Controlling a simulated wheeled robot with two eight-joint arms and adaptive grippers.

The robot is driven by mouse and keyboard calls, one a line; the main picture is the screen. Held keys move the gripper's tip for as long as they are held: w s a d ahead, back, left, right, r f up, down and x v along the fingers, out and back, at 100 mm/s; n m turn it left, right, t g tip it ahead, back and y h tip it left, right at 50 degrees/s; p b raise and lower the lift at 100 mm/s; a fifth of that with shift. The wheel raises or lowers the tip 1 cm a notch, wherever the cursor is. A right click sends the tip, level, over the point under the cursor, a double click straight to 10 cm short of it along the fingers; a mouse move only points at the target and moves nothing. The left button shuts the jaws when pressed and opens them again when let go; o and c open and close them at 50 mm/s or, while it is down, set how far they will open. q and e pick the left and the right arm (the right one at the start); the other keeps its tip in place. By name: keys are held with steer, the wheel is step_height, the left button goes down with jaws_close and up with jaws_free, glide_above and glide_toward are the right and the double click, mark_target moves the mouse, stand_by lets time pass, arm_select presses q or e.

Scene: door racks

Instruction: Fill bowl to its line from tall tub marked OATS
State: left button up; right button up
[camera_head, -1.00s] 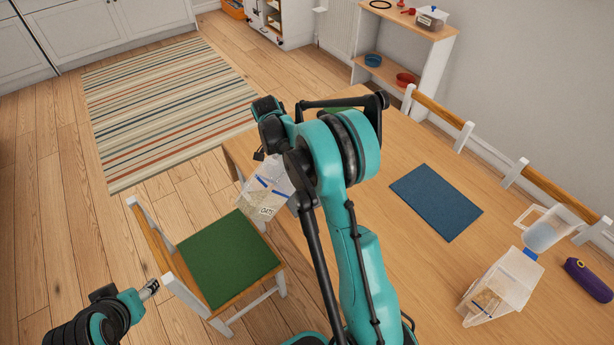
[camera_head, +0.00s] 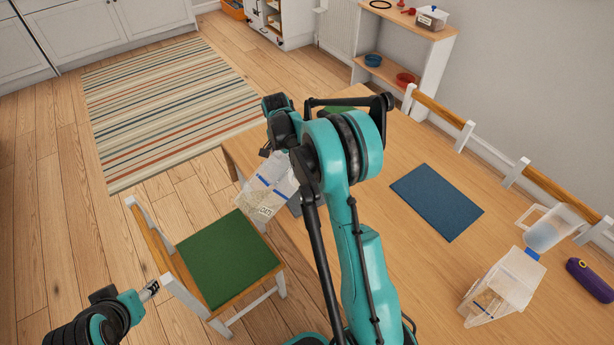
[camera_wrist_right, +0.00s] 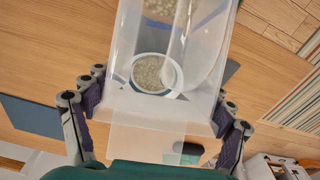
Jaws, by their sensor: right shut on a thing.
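The tall clear tub marked OATS (camera_head: 266,194) is held tilted by my right gripper over the table's left edge. Pale oats show inside it. In the wrist view the tub (camera_wrist_right: 205,95) lies between the fingers of my right gripper (camera_wrist_right: 160,92), which is shut on it. A white-rimmed round bowl (camera_wrist_right: 152,73) with oats in it shows through or past the clear tub; its fill line cannot be made out. My right arm hides the bowl in the head view. My left gripper (camera_head: 150,290) hangs empty left of the chair; its jaw opening is unclear.
A blue mat (camera_head: 437,201) lies bare. A green-seated chair (camera_head: 228,258) stands at the left.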

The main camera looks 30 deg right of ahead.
steer(key=shift+w+d+f+y+b, duration=0.15)
steer(key=shift+d+f+y+b, duration=0.2)
steer(key=shift+d+y, duration=0.45)
stand_by(0.9)
